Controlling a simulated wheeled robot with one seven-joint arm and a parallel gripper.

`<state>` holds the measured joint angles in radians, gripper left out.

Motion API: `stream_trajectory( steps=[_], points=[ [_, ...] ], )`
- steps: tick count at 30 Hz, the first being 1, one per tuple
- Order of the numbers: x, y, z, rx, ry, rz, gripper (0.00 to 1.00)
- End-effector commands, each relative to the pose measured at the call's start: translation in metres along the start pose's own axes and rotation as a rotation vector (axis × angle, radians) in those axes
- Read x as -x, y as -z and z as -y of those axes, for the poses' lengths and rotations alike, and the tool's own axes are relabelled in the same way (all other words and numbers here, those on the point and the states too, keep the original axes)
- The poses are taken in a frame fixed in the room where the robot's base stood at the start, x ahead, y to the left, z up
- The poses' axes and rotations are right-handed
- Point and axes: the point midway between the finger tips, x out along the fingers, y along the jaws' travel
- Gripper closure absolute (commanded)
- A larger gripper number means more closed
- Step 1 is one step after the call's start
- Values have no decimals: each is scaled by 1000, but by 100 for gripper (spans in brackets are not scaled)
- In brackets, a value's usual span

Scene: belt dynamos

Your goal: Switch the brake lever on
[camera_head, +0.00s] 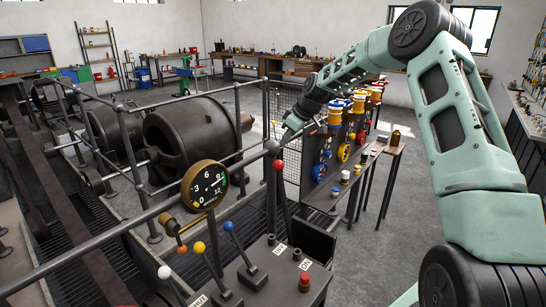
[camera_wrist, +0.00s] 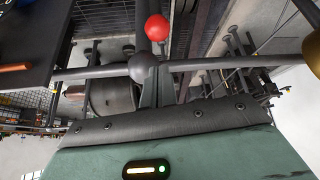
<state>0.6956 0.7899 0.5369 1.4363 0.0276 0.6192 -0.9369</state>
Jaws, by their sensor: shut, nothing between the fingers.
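Several ball-topped levers stand on the control desk at the lower middle of the head view. They are a tall red-knobbed lever (camera_head: 279,165), a blue-knobbed lever (camera_head: 229,227), a yellow-knobbed lever (camera_head: 199,248) and a white-knobbed lever (camera_head: 164,272). I cannot tell which is the brake lever. My gripper (camera_head: 287,137) is shut and empty, just above and behind the red knob, close to the rail's ball joint. In the wrist view, the red knob (camera_wrist: 157,27) lies beyond my gripper (camera_wrist: 163,72), apart from it. The red lever's shaft is mostly hidden there.
A grey rail with a ball joint (camera_head: 272,148) runs behind the levers. A red button (camera_head: 304,282) sits on the desk. A panel with coloured insulators (camera_head: 335,140) stands to the right.

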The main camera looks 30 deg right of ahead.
Motion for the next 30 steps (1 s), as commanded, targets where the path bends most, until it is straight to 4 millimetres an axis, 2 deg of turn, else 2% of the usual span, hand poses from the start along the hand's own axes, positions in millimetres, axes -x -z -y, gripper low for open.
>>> stream_trajectory(
  steps=[5,8,15,21,30],
  points=[
    [-6,1,1,0,3,1,100],
    [-18,2,2,0,4,1,100],
    [-61,2,2,0,5,2,100],
    [-88,2,1,0,2,1,100],
    [-100,0,1,0,0,0,100]
  ],
)
